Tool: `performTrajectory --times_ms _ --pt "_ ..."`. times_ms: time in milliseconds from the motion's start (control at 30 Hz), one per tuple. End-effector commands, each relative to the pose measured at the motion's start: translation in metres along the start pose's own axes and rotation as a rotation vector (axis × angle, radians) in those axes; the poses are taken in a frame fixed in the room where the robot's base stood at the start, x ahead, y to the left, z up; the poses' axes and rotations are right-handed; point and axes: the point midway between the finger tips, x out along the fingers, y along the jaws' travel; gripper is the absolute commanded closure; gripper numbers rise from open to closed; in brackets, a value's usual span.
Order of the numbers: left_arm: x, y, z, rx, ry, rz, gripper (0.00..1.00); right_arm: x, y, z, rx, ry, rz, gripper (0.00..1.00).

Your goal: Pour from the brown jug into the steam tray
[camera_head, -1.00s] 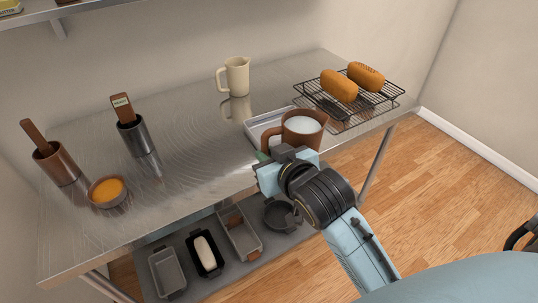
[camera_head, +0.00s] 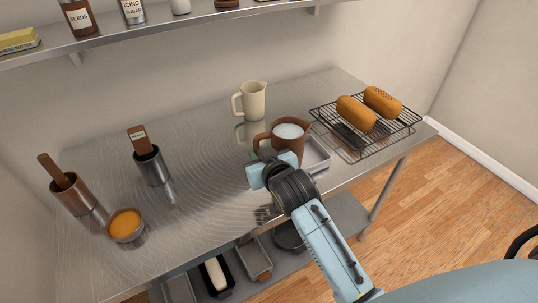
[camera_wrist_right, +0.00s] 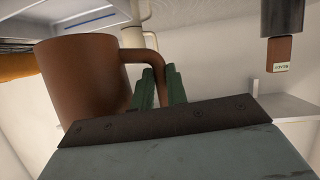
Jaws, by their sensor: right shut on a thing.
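The brown jug (camera_head: 285,151) is upright, with pale white contents near its rim. My right gripper (camera_head: 268,158) is shut on its handle, at the jug's left front side. The right wrist view, which is upside down, shows the jug (camera_wrist_right: 85,75) and the green fingers (camera_wrist_right: 160,88) at its handle. The jug seems to be just above the tabletop, but the gap under it is hidden. My left gripper is not in view.
A cream jug (camera_head: 254,101) stands behind. A wire rack (camera_head: 327,118) with loaves (camera_head: 356,113) is to the right. A bowl (camera_head: 126,228) and two utensil holders (camera_head: 152,168) stand left. A wall shelf (camera_head: 160,30) hangs above; pans lie on the lower shelf (camera_head: 347,215).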

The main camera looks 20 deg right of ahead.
Motion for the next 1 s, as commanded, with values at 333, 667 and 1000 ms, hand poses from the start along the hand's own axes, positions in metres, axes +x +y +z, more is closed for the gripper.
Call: performTrajectory --times_ms 333,667,1000 --pt "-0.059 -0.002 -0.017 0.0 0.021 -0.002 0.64 0.047 -0.029 -0.015 -0.007 -0.004 -0.021 1.0" --pt "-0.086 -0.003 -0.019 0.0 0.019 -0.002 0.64 0.066 -0.06 -0.016 -0.012 -0.004 -0.06 1.0" --pt "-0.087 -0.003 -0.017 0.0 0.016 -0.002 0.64 0.069 -0.066 -0.014 -0.013 -0.003 -0.068 1.0"
